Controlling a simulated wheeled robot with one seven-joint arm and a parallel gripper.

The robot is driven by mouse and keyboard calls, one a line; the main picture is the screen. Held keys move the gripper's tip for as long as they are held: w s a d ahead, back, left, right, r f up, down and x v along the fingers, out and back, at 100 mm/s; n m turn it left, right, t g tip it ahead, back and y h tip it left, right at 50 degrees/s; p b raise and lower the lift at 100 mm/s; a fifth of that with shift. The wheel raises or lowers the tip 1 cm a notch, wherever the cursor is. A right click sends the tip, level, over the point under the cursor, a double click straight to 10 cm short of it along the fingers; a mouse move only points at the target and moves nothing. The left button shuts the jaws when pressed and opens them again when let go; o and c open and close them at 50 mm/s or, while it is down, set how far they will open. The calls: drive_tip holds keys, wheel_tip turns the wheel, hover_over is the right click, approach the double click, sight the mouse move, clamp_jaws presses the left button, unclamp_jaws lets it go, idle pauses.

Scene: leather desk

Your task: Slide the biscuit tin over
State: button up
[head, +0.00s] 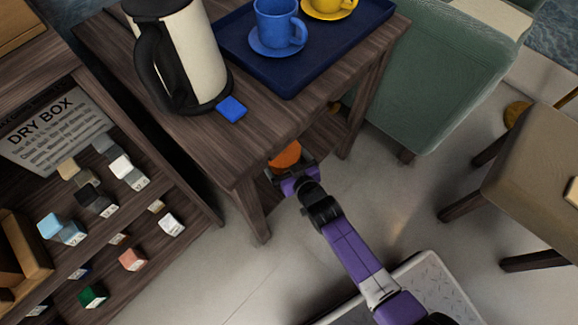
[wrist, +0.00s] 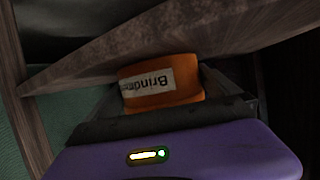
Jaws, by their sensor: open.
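The biscuit tin, taken to be the orange round tin (head: 285,155), is under the table top at the table's front side in the head view. In the wrist view the orange tin (wrist: 185,96) bears a pale label reading "Brindl…", which appears upside down. My gripper (head: 291,169) is open right in front of the tin. In the wrist view the tin stands just ahead of my gripper (wrist: 165,106), roughly between the dark fingers. I cannot tell whether they touch it. The table edge hides part of the tin in the head view.
The wooden table (head: 185,135) carries a kettle (head: 195,50), a blue block (head: 231,109) and a blue tray (head: 290,80) with cups. Its leg (head: 250,210) stands left of my gripper. A shelf of small boxes is at left, a green chair (head: 440,80) at right.

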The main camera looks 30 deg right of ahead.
drive_tip(key=shift+w+f, duration=0.1)
drive_tip(key=shift+w, duration=0.25)
drive_tip(key=shift+c, duration=0.2)
drive_tip(key=c, duration=1.1)
drive_tip(key=shift+d, duration=0.1)
